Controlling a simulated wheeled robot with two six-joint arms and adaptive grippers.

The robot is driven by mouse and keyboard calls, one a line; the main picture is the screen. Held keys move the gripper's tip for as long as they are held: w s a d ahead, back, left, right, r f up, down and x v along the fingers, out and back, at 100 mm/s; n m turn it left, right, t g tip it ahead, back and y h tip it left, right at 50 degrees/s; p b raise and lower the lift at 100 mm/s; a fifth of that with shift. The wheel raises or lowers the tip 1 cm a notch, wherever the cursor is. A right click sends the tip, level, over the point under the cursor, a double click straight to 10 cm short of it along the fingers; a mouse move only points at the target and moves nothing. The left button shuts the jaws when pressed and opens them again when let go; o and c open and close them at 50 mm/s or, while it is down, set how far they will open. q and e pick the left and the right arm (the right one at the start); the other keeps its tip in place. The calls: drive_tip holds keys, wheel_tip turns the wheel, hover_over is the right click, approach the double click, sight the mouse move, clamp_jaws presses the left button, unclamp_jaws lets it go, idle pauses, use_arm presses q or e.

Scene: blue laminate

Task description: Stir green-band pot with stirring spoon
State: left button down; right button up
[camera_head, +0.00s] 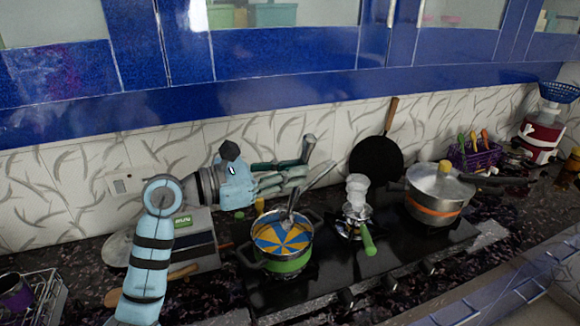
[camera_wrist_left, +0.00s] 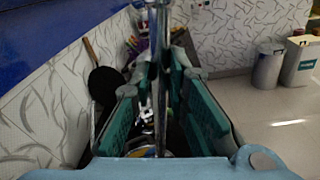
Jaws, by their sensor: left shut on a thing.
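The green-band pot (camera_head: 290,264) stands on the left part of the black cooktop, with a blue and orange wedge pattern across its top. The grey metal stirring spoon (camera_head: 317,179) stands tilted, its lower end at the middle of the pot's top; how deep it reaches I cannot tell. My left gripper (camera_head: 300,166) is above the pot, its fingers shut on the spoon's handle. In the left wrist view the spoon (camera_wrist_left: 160,75) runs upright between the two teal fingers of the gripper (camera_wrist_left: 160,72). My right gripper is not in view.
A moka-like item with a green handle (camera_head: 367,240) stands right of the pot. Farther right is an orange-band pot (camera_head: 433,215) with a lid. A black pan (camera_head: 376,160) leans on the wall. A purple basket (camera_head: 476,155) stands beyond. A cutting board (camera_head: 192,252) lies left.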

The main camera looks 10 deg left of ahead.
use_arm(q)
drive_tip(key=w+f, duration=0.3)
drive_tip(key=shift+w+f, duration=0.15)
drive_tip(key=f, duration=0.2)
drive_tip(key=f+b, duration=0.1)
drive_tip(key=f, duration=0.1)
drive_tip(key=a+f+b, duration=0.1)
drive_tip(key=f, duration=0.1)
drive_tip(key=shift+w, duration=0.3)
drive_tip(key=f, duration=0.1)
drive_tip(key=f+b, duration=0.1)
drive_tip(key=w+a+f+b, duration=0.1)
drive_tip(key=f, duration=0.1)
drive_tip(key=shift+w+d, duration=0.1)
drive_tip(key=shift+w, duration=0.05)
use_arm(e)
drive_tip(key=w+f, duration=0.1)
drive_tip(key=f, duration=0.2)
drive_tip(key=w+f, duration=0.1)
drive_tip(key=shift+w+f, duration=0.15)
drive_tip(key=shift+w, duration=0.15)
